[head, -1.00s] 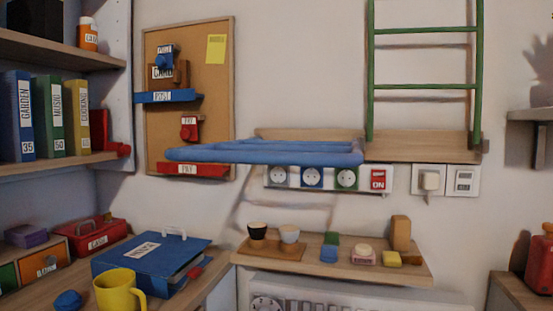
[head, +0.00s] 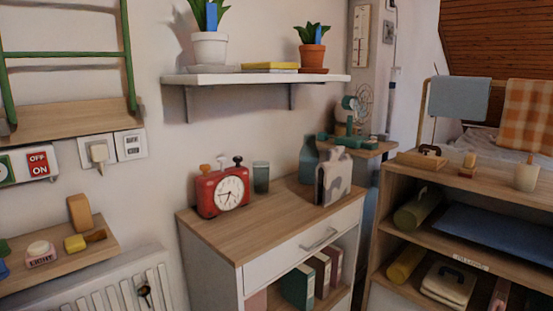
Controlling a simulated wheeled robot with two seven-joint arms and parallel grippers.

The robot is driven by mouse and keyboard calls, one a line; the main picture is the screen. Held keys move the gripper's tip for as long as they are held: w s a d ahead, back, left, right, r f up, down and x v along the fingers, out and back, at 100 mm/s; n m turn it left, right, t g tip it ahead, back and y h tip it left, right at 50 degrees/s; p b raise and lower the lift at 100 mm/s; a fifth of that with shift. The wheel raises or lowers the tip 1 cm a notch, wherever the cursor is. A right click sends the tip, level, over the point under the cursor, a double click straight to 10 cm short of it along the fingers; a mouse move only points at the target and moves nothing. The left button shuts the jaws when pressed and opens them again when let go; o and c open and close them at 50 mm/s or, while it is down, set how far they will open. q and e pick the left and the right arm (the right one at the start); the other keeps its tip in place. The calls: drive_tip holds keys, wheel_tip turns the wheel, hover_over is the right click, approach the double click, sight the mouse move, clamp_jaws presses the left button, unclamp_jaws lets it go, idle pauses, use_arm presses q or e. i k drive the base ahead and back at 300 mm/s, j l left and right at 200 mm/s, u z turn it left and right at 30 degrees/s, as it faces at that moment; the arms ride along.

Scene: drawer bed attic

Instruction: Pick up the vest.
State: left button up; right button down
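I cannot make out a vest for certain in the head view. A grey-blue cloth (head: 459,98) and an orange checked cloth (head: 528,112) hang over a rail at the upper right. A flat blue thing (head: 490,232) lies on the middle level of the wooden shelf unit at the right; I cannot tell what it is. Neither of my grippers shows in this view.
A wooden-topped cabinet (head: 245,238) carries a red alarm clock (head: 223,191) and a grey patterned holder (head: 333,177). The open shelf unit (head: 500,189) stands at the right. A white wall shelf (head: 258,78) holds potted plants. A radiator (head: 105,293) is at lower left.

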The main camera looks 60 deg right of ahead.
sight(333, 177)
drive_tip(key=z, duration=2.25)
